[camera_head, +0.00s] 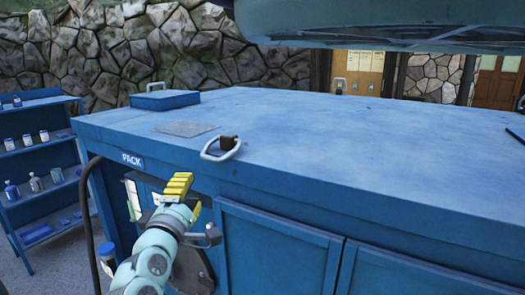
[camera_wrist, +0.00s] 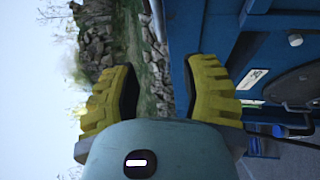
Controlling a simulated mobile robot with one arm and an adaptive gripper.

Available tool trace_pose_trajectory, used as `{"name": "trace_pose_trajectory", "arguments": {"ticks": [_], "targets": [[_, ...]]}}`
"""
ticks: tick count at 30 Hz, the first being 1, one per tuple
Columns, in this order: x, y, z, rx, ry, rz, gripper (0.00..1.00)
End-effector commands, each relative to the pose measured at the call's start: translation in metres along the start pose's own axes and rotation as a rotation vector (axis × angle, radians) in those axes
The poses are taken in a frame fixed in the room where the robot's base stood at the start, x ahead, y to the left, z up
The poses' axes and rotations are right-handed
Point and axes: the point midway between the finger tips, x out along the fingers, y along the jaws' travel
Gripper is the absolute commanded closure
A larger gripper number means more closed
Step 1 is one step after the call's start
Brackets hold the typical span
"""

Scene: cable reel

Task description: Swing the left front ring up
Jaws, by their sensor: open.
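A pale metal ring (camera_head: 215,154) with a dark brown mount (camera_head: 229,142) is at the front left edge of the blue bench top (camera_head: 330,140). In the head view the ring lies low and leans out toward the front edge. My gripper (camera_head: 178,187) is in front of the bench, below and to the left of the ring, and apart from it. In the wrist view my gripper (camera_wrist: 162,88) has its yellow fingers spread with nothing between them. I cannot make out the ring in the wrist view.
A blue box with a handle (camera_head: 165,100) and a grey plate (camera_head: 187,129) lie on the bench top. A large blue-green body (camera_head: 380,20) hangs over the back right. A blue shelf with bottles (camera_head: 40,160) stands at left. The bench top's middle is clear.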

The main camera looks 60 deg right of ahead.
Motion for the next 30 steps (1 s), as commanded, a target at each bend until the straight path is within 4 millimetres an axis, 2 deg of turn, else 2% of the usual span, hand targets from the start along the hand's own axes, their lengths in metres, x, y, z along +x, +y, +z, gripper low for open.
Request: {"name": "trace_pose_trajectory", "arguments": {"ticks": [21,30], "targets": [[0.095,-0.001,0.002,0.005,-0.003,-0.001,0.56],[0.128,-0.003,0.002,0.003,-0.005,-0.002,0.56]]}}
